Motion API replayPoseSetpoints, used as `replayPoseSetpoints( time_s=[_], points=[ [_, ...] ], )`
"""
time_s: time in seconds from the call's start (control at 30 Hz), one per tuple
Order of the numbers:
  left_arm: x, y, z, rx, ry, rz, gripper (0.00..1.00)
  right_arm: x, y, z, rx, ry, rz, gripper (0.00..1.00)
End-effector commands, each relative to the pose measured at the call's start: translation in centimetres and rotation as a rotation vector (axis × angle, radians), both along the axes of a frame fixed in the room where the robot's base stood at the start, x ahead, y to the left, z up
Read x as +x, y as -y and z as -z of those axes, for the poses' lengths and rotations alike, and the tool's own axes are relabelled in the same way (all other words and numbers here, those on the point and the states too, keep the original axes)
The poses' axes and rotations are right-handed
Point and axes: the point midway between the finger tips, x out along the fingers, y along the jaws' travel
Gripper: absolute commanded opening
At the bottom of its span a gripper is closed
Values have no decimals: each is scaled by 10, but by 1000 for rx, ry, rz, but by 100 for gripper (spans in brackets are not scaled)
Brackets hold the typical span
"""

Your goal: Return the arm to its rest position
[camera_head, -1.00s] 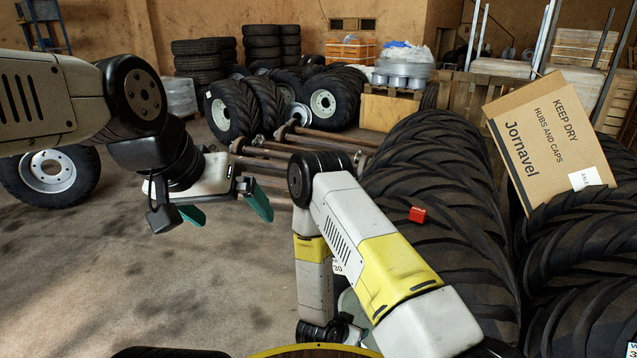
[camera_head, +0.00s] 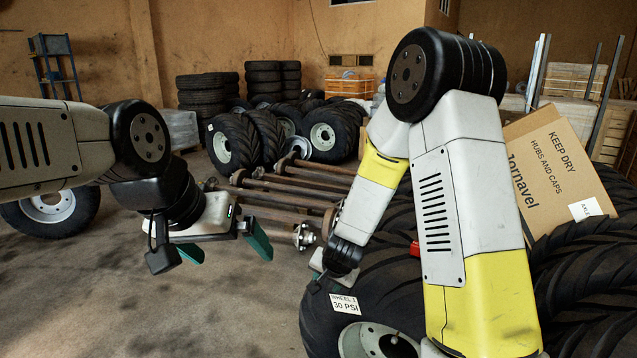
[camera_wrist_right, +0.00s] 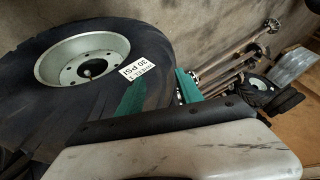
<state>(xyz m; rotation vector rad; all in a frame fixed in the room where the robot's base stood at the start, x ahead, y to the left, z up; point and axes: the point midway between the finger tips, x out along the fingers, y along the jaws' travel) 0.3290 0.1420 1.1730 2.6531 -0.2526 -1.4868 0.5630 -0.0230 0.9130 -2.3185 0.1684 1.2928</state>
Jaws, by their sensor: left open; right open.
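My right arm is raised and folded in the head view, its elbow high and its wrist hanging down over the near tyre. My right gripper (camera_wrist_right: 158,92) is open in the right wrist view, its two green fingers apart with nothing seen between them. It lies in front of the wheel (camera_wrist_right: 32,105) labelled 30 PSI; I cannot tell whether they touch. That wheel (camera_head: 318,318) stands at bottom centre in the head view. My left gripper (camera_head: 224,247) is open and empty above bare floor at the left.
Axles (camera_head: 285,187) lie on the floor behind the grippers. Large tyres (camera_head: 600,265) stand at the right, bearing a tilted cardboard box (camera_head: 552,170). A red item (camera_head: 414,249) is mostly hidden by my right arm. The floor at lower left is free.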

Motion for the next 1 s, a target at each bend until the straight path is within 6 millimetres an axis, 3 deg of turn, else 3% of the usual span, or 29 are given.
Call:
replayPoseSetpoints(
  time_s=[0.03,0.2,0.37,0.5,0.63,0.8,1.0],
  points=[
    [0,0,0,0,0,0,100,-1,1,-30,23,17,-30,43],
    [0,0,0,0,0,0,100,-25,10,-108,58,39,-152,43],
    [0,0,0,0,0,0,100,-65,28,-169,44,58,-262,43],
    [0,0,0,0,0,0,100,-109,51,-212,-3,70,-340,43],
    [0,0,0,0,0,0,100,-154,76,-239,-69,71,-396,43],
    [0,0,0,0,0,0,100,-205,103,-256,-152,60,-429,43],
    [0,0,0,0,0,0,100,-233,118,-259,-200,42,-440,43]
  ],
)
